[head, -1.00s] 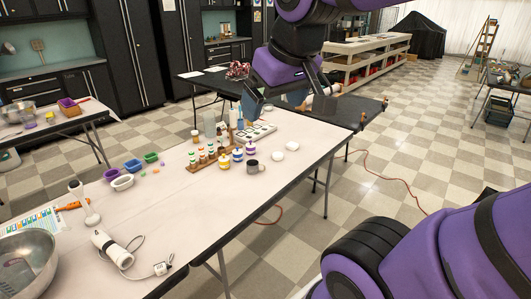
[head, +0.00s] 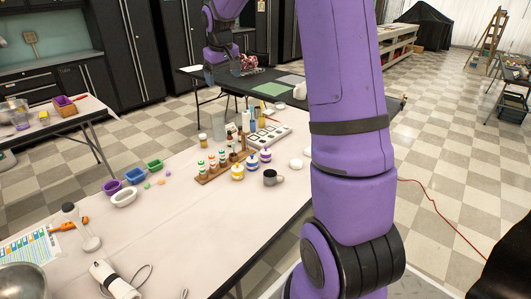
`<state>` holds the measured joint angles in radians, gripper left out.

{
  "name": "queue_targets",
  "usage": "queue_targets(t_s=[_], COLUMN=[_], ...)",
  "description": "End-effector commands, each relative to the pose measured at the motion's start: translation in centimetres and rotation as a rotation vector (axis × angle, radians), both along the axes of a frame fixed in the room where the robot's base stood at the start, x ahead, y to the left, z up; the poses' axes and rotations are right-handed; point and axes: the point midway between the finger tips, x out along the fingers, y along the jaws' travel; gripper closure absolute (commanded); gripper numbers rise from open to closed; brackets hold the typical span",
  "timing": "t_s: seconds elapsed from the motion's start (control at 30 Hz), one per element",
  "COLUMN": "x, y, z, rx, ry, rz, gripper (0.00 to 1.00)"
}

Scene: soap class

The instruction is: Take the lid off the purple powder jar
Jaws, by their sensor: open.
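The purple powder jar (head: 265,155) stands upright on the pale table, at the back right end of a short row. It is small and looks white and purple; its lid seems to be on, but fine detail is too small to tell. A blue-marked jar (head: 251,161) and a yellow jar (head: 237,172) stand close in front of it. My gripper (head: 222,73) is open at the upper left, well apart from the jar and seen over the dark back table. Nothing shows between its fingers. My purple arm crosses the right middle of the view.
A wooden rack (head: 212,174) of small bottles stands left of the jars. A white tray (head: 282,134) and bottles stand behind. The pale table (head: 185,215) has bare room in front.

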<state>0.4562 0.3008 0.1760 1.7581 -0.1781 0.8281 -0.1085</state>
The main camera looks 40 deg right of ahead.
Motion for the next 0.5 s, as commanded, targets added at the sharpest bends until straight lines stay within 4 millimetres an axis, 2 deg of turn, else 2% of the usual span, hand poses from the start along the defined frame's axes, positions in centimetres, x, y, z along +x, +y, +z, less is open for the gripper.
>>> queue_targets(t_s=[0.03, 0.2, 0.37, 0.5], x=[1.3, 4.8, 7.0, 8.1], y=[-1.7, -7.1, -12.3, -16.9], z=[-1.7, -6.9, -12.7, -18.2], rx=[0.007, 0.028, 0.054, 0.079], ry=[0.011, 0.031, 0.047, 0.057], rz=[-0.009, -0.034, -0.062, -0.090], gripper=[0.09, 0.09, 0.09, 0.09])
